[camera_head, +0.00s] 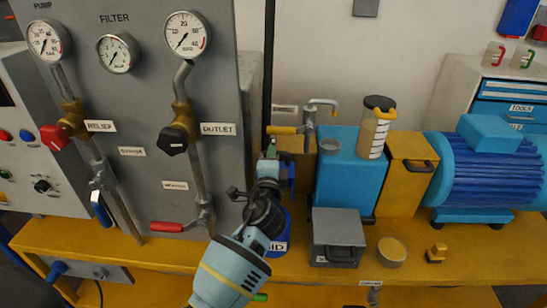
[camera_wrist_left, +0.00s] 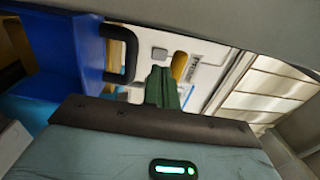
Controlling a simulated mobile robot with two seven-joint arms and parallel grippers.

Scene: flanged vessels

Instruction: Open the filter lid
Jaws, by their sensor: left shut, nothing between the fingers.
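My left gripper (camera_head: 270,152) reaches up over the bench in the head view, in front of a blue part (camera_head: 287,178) that my wrist partly hides. Its green fingers (camera_wrist_left: 162,88) are shut and empty in the left wrist view. A blue body with a black handle (camera_wrist_left: 122,52) lies left of the fingers there, apart from them. The word FILTER stands on the grey gauge panel (camera_head: 140,110). A clear container with a black and yellow cap (camera_head: 380,103) stands on a blue box (camera_head: 350,170). I cannot tell which part is the filter lid. My right gripper is not in view.
A brass tap (camera_head: 310,115) stands just right of my gripper. A grey box with a handle (camera_head: 338,235), a round tan pot (camera_head: 391,250) and a blue motor (camera_head: 490,170) are farther right on the yellow bench (camera_head: 480,250). Valves and pipes line the panel at left.

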